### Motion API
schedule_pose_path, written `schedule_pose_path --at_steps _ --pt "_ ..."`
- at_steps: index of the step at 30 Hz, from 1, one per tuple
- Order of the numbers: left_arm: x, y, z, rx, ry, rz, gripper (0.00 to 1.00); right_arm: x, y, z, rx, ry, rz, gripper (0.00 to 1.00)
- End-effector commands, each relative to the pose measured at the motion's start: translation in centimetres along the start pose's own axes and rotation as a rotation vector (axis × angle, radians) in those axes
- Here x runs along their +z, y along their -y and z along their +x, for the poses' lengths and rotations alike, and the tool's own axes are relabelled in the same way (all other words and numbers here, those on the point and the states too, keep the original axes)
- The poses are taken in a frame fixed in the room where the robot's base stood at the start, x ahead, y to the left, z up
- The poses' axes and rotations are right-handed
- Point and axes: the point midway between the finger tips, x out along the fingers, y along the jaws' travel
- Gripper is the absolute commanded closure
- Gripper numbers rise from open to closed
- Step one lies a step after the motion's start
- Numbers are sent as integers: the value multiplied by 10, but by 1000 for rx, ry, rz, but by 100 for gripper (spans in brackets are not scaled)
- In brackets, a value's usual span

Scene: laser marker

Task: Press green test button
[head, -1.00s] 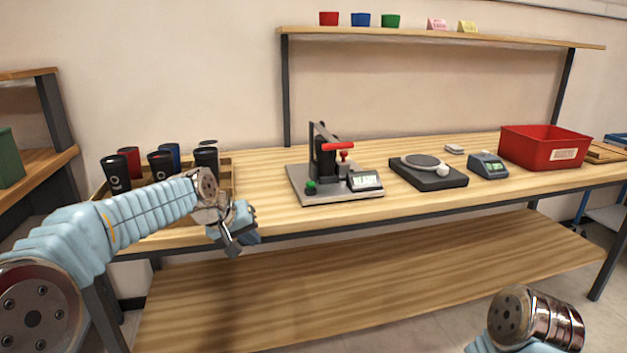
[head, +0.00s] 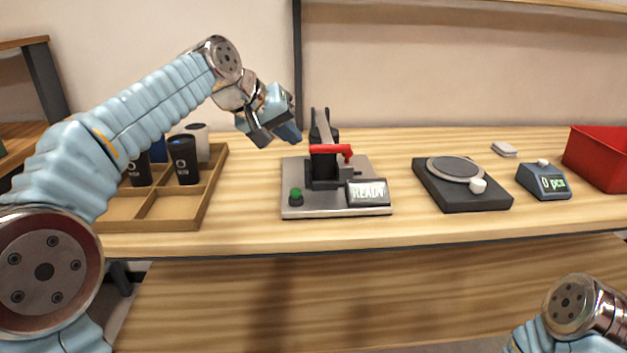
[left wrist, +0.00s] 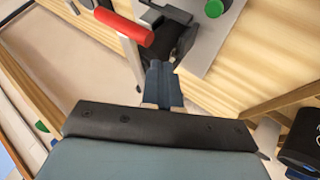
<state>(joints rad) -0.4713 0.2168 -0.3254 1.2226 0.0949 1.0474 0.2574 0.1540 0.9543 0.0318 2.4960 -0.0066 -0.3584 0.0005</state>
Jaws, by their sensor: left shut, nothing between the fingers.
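The green test button (head: 296,196) is a small round knob at the front left corner of the laser marker (head: 325,187). The marker has a grey base, a black upright with a red handle (head: 330,149), and a display (head: 368,191) reading READY. The right gripper is out of view; only my right arm shows.
A wooden tray (head: 205,204) with several black cups (head: 184,160) stands left of the marker. To the right are a black plate device (head: 460,197), a counter (head: 543,180) reading "0 pcs" and a red bin (head: 599,157). Bare tabletop lies in front of the marker.

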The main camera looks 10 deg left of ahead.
Motion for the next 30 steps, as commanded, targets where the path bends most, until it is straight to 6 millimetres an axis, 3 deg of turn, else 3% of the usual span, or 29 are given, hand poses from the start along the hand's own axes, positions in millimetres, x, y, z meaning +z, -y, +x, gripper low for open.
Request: schedule_pose_path --at_steps 11,17,24,30 --pt "2 2 2 0 -1 0 100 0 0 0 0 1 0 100" --pt "13 12 17 0 2 0 100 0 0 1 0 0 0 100" --pt "33 33 46 0 -1 1 100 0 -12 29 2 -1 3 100" --pt "42 42 58 0 0 0 100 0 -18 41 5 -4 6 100"
